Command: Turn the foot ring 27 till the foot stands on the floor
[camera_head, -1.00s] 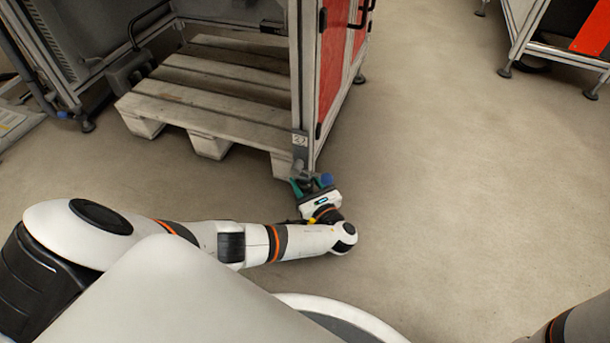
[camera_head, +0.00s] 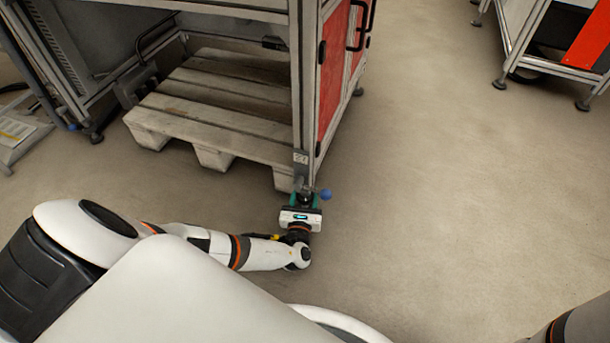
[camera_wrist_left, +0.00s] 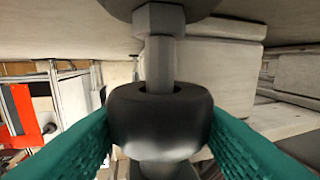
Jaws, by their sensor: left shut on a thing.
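The foot ring 27 is the black ring (camera_wrist_left: 160,122) in the left wrist view, around a grey threaded stem (camera_wrist_left: 160,62) with a hex nut (camera_wrist_left: 158,18) above it. The teal fingers of my left gripper (camera_wrist_left: 160,135) press on the ring from both sides. In the head view my left gripper (camera_head: 303,198) is at the bottom of the cabinet's front corner post (camera_head: 306,100), under the label plate 27 (camera_head: 301,157). The foot's lower end is mostly hidden, so its contact with the floor cannot be told. My right gripper is not in view.
A wooden pallet (camera_head: 205,118) lies under the cabinet, close behind and left of the post. A blue knob (camera_head: 325,194) shows just right of my left gripper. The floor (camera_head: 440,200) to the right is clear. Another cabinet (camera_head: 545,45) stands at the far right.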

